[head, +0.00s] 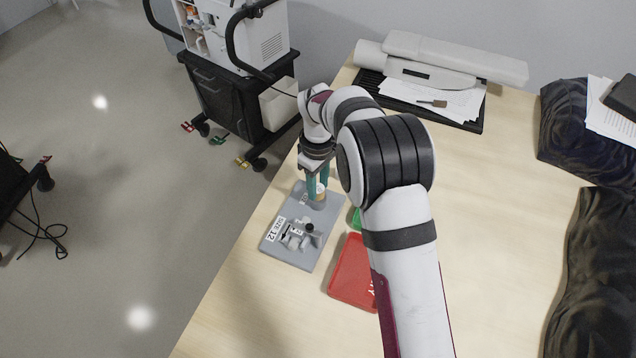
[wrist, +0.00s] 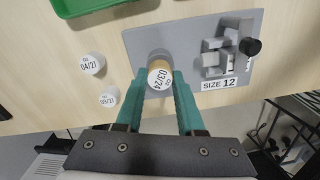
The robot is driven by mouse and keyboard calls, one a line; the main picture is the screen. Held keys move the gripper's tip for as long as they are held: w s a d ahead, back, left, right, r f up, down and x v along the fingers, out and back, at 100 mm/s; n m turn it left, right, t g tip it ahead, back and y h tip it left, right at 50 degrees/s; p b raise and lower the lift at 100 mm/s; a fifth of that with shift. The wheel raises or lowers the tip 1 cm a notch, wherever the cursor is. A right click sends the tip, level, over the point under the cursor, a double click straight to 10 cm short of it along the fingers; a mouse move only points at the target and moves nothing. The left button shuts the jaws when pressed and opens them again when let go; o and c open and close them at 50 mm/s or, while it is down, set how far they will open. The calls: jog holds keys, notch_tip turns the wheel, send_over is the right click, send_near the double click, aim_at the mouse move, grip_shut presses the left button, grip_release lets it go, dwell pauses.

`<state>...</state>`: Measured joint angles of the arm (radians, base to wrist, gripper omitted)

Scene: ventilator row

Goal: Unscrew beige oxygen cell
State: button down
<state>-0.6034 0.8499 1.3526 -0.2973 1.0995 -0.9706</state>
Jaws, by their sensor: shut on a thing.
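The beige oxygen cell (wrist: 160,76), with a white top label reading 03/24, sits upright at a grey plate (wrist: 141,40) marked SIZE 12. My gripper (wrist: 162,88) has teal fingers and is shut on this cell, one finger on each side. In the head view my gripper (head: 318,186) points down at the plate's far end, and the cell (head: 318,197) shows between the fingertips. Whether the cell is still threaded in its seat cannot be told. Two white-topped cells, labelled 04/21 (wrist: 93,64) and 05/21 (wrist: 109,91), stand on the table beside the plate.
A grey fixture with a black knob (wrist: 250,46) stands on the plate close to the cell. A green tray (wrist: 100,5) and a red tray (head: 352,272) lie beside the plate. The table edge is near the plate's left side. Dark bags (head: 600,250) lie far right.

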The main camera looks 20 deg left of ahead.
aim_at(318, 188)
jog(key=shift+n, duration=1.2)
jog(key=shift+r, duration=1.8)
